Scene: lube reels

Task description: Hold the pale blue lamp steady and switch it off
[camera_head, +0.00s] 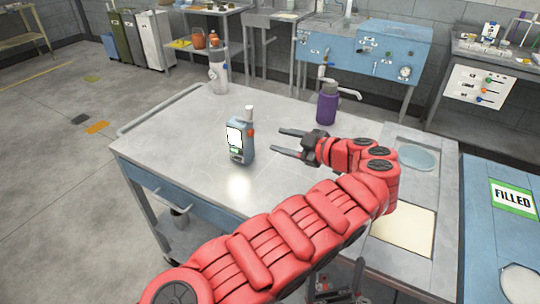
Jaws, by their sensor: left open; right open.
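The pale blue lamp (246,153) stands upright on the grey metal worktable (190,135). Its white front panel is bright, and a glow shows on the tabletop in front of it. A red knob is on its right side, a small green mark is on its front, and a white stub is on top. My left gripper (277,141) is open and empty just right of the lamp, its fingers pointing left towards it without touching. My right gripper (335,290) is low at the bottom edge, below the red arm, partly hidden; it is open, with nothing seen in it.
A purple bottle (327,105) stands behind my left gripper. A clear-grey bottle (219,75) stands at the table's far left corner. The tabletop left of the lamp is clear.

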